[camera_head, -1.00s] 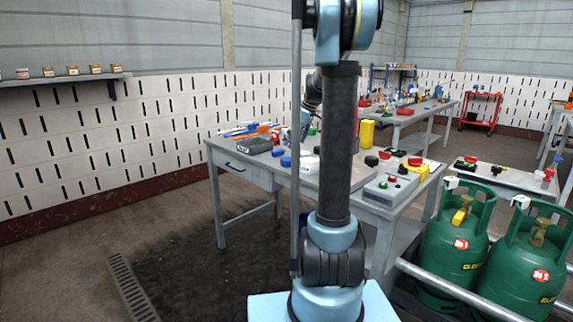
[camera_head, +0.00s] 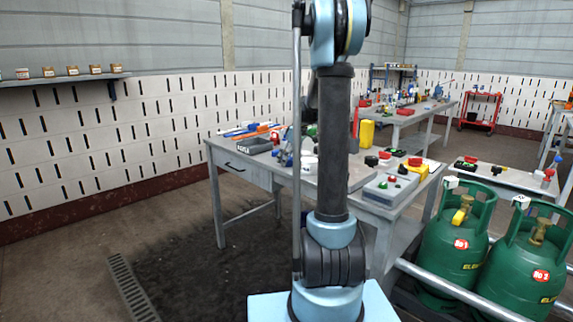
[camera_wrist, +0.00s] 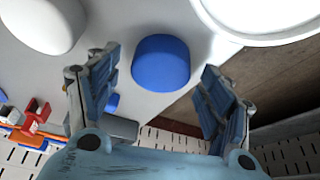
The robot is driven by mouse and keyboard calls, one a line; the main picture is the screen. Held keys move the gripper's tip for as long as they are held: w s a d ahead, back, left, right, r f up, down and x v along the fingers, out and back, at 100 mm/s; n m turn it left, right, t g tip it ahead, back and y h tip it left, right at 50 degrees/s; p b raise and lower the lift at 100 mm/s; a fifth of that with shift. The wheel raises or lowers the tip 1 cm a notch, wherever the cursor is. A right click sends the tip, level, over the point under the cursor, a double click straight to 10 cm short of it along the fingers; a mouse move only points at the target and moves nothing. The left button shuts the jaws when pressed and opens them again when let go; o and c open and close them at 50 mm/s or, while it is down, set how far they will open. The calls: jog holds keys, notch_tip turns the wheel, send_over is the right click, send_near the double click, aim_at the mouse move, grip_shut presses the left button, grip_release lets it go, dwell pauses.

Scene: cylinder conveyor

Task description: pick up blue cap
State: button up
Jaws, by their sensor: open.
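A round blue cap (camera_wrist: 161,61) lies on the light table top in the wrist view. My gripper (camera_wrist: 160,68) is open and empty, with one finger on each side of the cap in the picture. Gaps show between the cap and both fingers; whether the fingertips reach its height I cannot tell. A second, smaller-looking blue piece (camera_wrist: 112,103) shows beside the left finger, partly hidden. In the head view my gripper (camera_head: 287,156) is low over the left part of the worktable (camera_head: 246,173), and the caps there are hard to make out.
In the wrist view a white rounded object (camera_wrist: 45,22) is at upper left and a large white round one (camera_wrist: 265,14) at upper right. A dark grey tray (camera_head: 255,146) stands at the table's left. Green gas cylinders (camera_head: 452,245) stand at right.

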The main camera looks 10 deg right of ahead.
jog(key=c, duration=1)
jog(key=shift+o, duration=0.2)
jog(key=shift+r, duration=0.1)
